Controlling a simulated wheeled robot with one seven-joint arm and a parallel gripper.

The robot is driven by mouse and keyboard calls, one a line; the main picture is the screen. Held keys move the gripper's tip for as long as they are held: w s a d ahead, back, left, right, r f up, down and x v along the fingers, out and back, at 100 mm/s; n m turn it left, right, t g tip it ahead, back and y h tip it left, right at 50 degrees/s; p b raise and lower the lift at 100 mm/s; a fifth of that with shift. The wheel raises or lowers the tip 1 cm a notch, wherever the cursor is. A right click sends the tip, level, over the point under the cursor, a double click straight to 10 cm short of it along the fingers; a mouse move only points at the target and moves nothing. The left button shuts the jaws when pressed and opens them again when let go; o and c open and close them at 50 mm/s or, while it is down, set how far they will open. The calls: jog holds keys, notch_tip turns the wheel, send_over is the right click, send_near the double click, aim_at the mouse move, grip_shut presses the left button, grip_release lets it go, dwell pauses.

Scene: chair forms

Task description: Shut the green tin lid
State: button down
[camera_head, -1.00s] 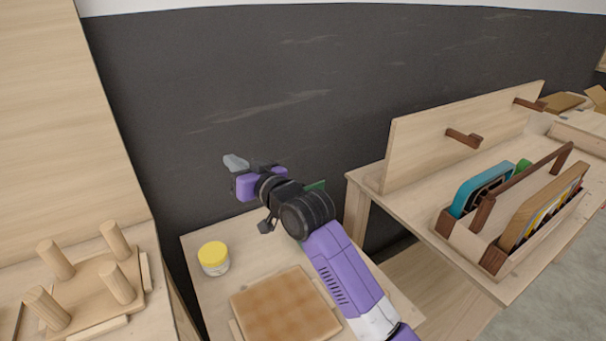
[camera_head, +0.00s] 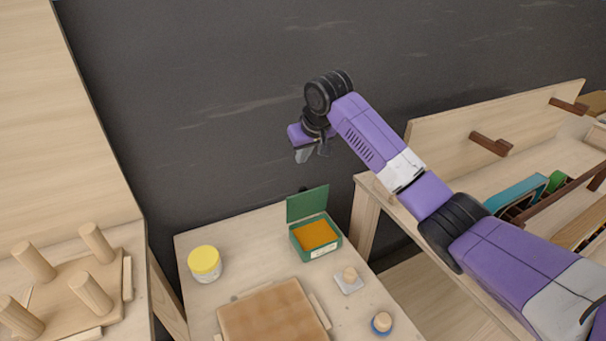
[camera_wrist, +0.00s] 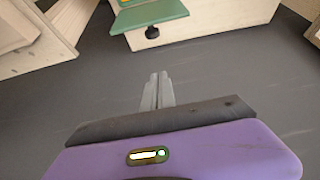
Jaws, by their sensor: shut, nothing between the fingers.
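The green tin (camera_head: 318,243) stands on the small wooden table, with orange contents showing inside. Its green lid (camera_head: 307,204) stands upright at the back edge, so the tin is open. In the wrist view the lid (camera_wrist: 150,17) shows at the top, with a dark knob (camera_wrist: 152,33) on its outer face. My gripper (camera_head: 309,155) is above and behind the tin, in the air near the dark wall, pointing down. Its fingers (camera_wrist: 157,76) are together and empty in the wrist view, apart from the lid.
A yellow-lidded jar (camera_head: 205,264) stands left of the tin. A brown board (camera_head: 272,316) lies in front. A stamp-like block (camera_head: 349,280) and a blue-based knob (camera_head: 381,323) are at the right. A peg stand (camera_head: 75,285) is far left; a higher bench (camera_head: 385,203) stands right.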

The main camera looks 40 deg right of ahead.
aim_at(305, 201)
jog(key=x, duration=1)
jog(key=shift+s+a+f+p, duration=0.1)
jog(key=shift+s+a+p, duration=0.1)
jog(key=shift+s+p, duration=0.35)
jog(key=shift+s+a+f+p, duration=0.1)
jog(key=shift+s+a+p, duration=0.15)
jog(key=shift+s, duration=0.45)
jog(key=shift+s+a+f+p, duration=0.15)
jog(key=shift+s+p, duration=0.25)
jog(key=shift+s, duration=0.25)
jog(key=shift+s, duration=0.1)
